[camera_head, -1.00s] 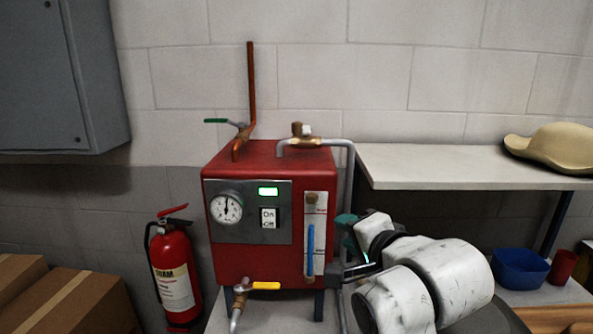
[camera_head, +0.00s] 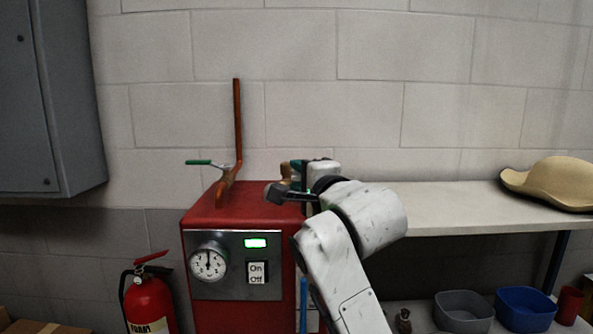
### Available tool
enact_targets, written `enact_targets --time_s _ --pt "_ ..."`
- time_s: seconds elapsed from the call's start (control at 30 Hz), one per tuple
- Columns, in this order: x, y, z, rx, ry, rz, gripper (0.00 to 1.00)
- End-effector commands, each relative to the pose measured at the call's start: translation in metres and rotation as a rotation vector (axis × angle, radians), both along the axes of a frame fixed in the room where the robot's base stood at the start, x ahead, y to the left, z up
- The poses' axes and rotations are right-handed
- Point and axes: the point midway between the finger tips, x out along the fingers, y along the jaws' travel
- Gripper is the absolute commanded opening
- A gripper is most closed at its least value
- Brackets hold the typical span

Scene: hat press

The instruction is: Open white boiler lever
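The red boiler (camera_head: 245,216) stands left of centre, with a gauge and an On/Off switch on its front. A brass valve (camera_head: 288,170) sits on its top right, partly covered by my gripper. I cannot make out the valve's white lever; it is hidden by or blends with my gripper and wrist. My gripper (camera_head: 280,191) is at the valve, over the boiler's top right edge, with dark fingers pointing left. Whether the fingers touch the lever, and whether they are open or shut, I cannot tell.
A green-handled valve (camera_head: 200,162) on a copper pipe (camera_head: 238,120) rises at the boiler's top left. A white shelf (camera_head: 450,206) with a tan hat (camera_head: 555,182) is at right. Grey (camera_head: 464,310) and blue (camera_head: 526,305) bins sit below. A fire extinguisher (camera_head: 148,303) stands left.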

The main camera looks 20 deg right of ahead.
Motion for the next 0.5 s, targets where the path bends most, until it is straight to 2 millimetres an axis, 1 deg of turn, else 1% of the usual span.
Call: enact_targets --time_s 0.03,0.1,0.2,0.5 --pt "0.006 0.001 0.002 -0.002 0.0 0.0 0.36" --pt "0.012 0.001 0.001 -0.001 0.001 0.0 0.36" --pt "0.017 0.001 0.001 0.0 -0.001 0.0 0.36" --pt "0.02 0.002 0.0 0.0 0.0 0.0 0.36"
